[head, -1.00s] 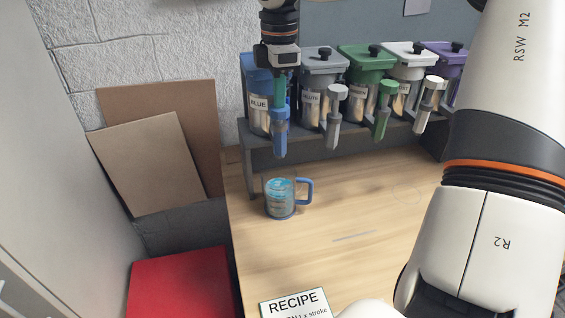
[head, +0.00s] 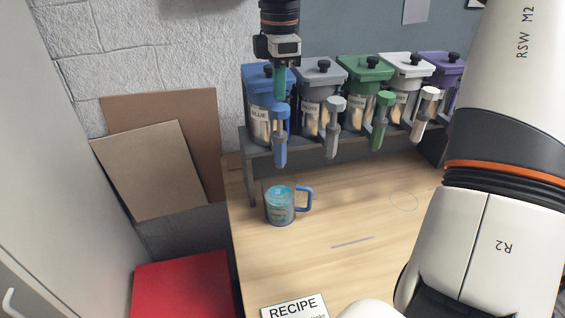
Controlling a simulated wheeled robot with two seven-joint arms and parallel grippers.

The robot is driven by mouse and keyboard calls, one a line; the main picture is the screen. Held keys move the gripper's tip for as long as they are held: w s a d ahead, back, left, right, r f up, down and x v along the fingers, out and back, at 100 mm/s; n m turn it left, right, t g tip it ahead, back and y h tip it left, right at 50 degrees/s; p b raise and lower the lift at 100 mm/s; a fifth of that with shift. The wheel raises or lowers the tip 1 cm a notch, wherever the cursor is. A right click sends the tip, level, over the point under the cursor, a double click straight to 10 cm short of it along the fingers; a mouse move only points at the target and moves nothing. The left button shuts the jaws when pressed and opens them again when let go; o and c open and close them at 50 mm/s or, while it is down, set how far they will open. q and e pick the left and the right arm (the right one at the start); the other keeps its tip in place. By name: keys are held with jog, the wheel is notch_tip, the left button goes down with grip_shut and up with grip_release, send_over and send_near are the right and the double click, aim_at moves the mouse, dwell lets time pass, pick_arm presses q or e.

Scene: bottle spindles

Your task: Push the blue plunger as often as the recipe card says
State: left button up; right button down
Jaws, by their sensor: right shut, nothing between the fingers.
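The blue plunger (head: 280,138) hangs in front of the blue-lidded container (head: 258,122) at the left end of the shelf. My right gripper (head: 279,96) comes down from above, shut and empty. Its teal fingers end at the top of the blue plunger; I cannot tell whether they touch it. A mug with a blue handle (head: 281,204) and light blue showing on it stands on the table below the plunger. The recipe card (head: 293,305) is cut off at the bottom edge; only its heading reads clearly. My left gripper is not in view.
Grey (head: 333,130), green (head: 381,122) and white (head: 425,115) plungers hang to the right along the dark shelf (head: 257,180). A purple-lidded container (head: 441,64) stands at the far end. The table (head: 350,215) is mostly clear. My right arm covers the right side.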

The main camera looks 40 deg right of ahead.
notch_tip(320, 180, up, 6)
jog(key=p, duration=0.4)
dwell(0.6)
